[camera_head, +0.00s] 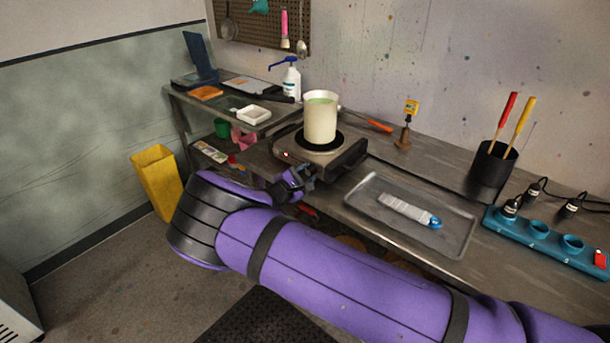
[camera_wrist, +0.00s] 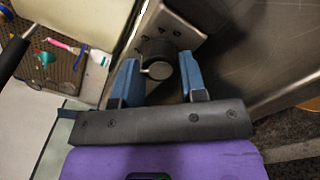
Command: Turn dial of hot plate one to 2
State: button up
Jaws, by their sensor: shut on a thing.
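The hot plate (camera_head: 345,158) stands on the metal bench with a tall cream pot (camera_head: 320,125) of pale green liquid on its round black top. A small red light shows on its front. In the head view my gripper (camera_head: 300,182) is at the hot plate's front, and the dial is hidden there.
A metal tray (camera_head: 362,212) with a white strip lies right of the hot plate. A white spray bottle (camera_head: 291,82) and a white dish (camera_head: 250,114) stand to the left.

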jog(key=shift+m, duration=1.5)
jog(key=o, duration=0.9)
jog(key=shift+s, duration=0.1)
jog(key=shift+f, duration=0.1)
